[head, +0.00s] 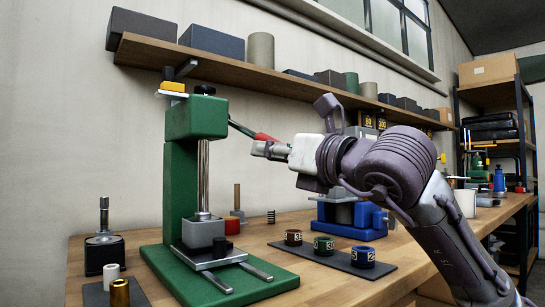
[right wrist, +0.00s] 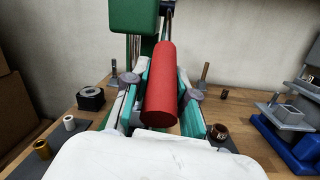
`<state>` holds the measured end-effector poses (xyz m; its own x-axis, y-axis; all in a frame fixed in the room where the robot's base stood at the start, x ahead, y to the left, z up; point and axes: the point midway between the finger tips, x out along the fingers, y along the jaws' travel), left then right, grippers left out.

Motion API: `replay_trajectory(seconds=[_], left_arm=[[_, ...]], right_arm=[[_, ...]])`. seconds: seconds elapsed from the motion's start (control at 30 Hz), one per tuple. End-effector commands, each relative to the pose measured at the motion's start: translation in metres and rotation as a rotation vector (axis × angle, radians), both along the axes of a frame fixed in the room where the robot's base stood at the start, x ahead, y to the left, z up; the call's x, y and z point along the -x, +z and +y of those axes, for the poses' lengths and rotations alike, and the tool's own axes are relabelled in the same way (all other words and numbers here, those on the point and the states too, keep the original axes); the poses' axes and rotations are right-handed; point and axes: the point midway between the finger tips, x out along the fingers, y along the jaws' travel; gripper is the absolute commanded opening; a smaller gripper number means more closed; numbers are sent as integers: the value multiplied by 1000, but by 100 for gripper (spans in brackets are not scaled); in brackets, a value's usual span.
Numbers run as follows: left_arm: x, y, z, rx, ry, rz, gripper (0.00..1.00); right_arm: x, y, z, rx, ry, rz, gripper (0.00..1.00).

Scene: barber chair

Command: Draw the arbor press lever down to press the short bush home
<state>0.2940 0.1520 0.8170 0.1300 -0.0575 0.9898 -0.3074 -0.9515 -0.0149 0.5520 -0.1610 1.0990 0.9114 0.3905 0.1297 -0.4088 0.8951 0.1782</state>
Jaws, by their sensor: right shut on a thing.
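The green arbor press (head: 196,118) stands on the bench, with a bright steel ram (head: 203,178) coming down to a grey block (head: 203,231) on its base. Its lever (head: 242,129) slopes down to the right from the press head and ends in a red handle (head: 265,137). My right gripper (head: 262,148) is shut on this handle. In the right wrist view, the red handle (right wrist: 160,85) lies between the teal-edged fingers. I cannot make out the short bush under the ram. My left gripper is not in view.
A dark mat at the left holds a white bush (head: 111,275) and a brass bush (head: 120,293). Numbered rings, one of them blue (head: 363,258), sit on a mat at the right. A blue vise (head: 350,218) stands behind them. A loaded shelf (head: 270,86) runs above.

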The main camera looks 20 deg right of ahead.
Motion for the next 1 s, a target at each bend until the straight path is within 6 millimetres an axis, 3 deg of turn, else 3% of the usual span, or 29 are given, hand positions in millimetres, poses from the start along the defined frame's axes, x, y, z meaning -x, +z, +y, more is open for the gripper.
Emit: replay_trajectory(seconds=[0.03,0.5,0.53,0.67,1.0], left_arm=[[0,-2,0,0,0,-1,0],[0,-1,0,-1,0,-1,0],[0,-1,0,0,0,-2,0],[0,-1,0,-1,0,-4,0],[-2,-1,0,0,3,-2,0]], right_arm=[[-2,-7,2,5,2,11,0],[-3,-11,4,8,4,16,0],[-3,-11,4,9,4,16,29],[-3,-10,3,7,3,13,50],[0,-5,1,3,2,4,52]])
